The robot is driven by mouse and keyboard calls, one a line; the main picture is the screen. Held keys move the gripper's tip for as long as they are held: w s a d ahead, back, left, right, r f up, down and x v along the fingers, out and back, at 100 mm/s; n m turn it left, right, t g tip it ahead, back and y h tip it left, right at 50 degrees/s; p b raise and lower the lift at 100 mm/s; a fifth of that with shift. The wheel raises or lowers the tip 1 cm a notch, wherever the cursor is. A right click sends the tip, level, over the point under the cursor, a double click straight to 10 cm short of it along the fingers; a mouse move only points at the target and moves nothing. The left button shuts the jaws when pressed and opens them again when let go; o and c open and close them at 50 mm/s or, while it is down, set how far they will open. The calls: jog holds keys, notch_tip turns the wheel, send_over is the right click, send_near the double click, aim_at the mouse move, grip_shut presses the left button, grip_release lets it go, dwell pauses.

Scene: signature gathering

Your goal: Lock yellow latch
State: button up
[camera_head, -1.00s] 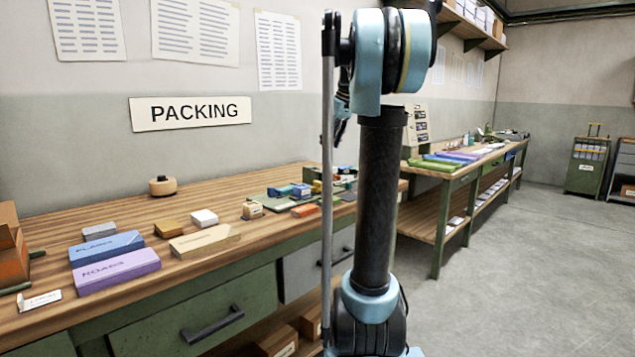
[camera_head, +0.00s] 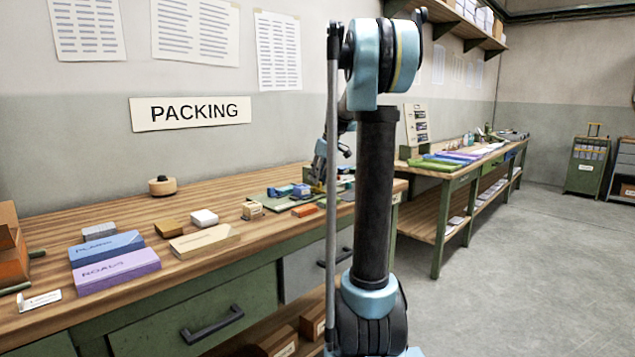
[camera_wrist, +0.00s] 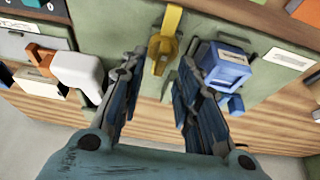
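The yellow latch (camera_wrist: 163,45) shows in the wrist view as an upright yellow piece with a wider, hooked lower part, on a green surface. My gripper (camera_wrist: 158,66) is open, with one finger on each side of the latch's lower end. I see nothing held between the fingers, and I cannot tell whether they touch the latch. In the head view, my gripper is over the far right end of the packing bench and too small to make out clearly. The latch is not clear there, being largely behind my arm.
A blue block-like fitting (camera_wrist: 226,66) sits close beside my right finger. A white and orange piece (camera_wrist: 75,70) lies left of my left finger. On the bench (camera_head: 120,218) stand a blue box (camera_head: 106,248), a purple box (camera_head: 116,270) and several small blocks.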

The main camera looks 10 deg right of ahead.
jog(key=shift+x, duration=0.95)
grip_shut()
